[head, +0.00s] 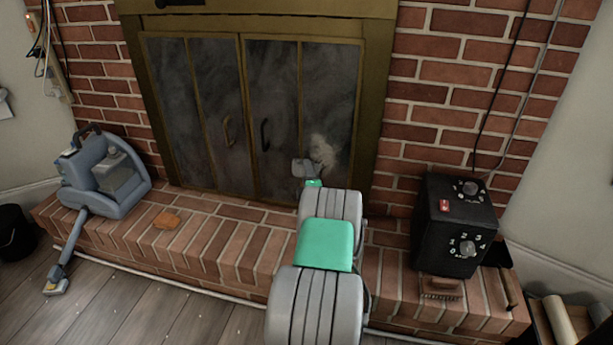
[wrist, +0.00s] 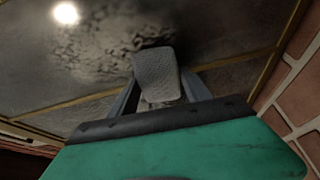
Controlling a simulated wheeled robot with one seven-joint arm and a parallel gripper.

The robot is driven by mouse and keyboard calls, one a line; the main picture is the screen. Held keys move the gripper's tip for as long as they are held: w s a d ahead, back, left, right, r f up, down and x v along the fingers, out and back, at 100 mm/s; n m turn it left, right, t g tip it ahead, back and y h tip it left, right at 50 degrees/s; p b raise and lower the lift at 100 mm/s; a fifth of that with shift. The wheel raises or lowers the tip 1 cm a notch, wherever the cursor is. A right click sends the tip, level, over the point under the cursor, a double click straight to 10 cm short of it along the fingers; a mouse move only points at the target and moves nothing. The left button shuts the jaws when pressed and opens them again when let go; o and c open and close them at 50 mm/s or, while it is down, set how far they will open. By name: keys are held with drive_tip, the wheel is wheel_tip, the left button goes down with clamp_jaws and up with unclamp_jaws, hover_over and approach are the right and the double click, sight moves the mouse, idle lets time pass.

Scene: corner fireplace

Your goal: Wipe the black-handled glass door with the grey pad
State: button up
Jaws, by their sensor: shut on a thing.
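The black-handled glass door (head: 284,95) is the right one of a brass-framed fireplace pair, shut, its glass dark and smeared. Its black handle (head: 264,134) is near the middle seam. A pale mottled patch (head: 323,150) shows on its lower right glass. My gripper (head: 313,181) is shut on the grey pad (head: 303,168), in front of the lower part of this door. In the wrist view the pad (wrist: 157,74) sticks out between the two fingers, toward the glass (wrist: 220,35). I cannot tell whether it touches the glass.
The left door (head: 192,95) has a brass handle. On the brick hearth (head: 225,250) stand a blue-grey machine (head: 105,180) at left, an orange-brown lump (head: 167,220), and a black box with dials (head: 455,225) at right, with a brush (head: 440,289) before it.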

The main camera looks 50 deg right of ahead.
drive_tip(key=shift+w+d, duration=0.1)
drive_tip(key=shift+d, duration=0.15)
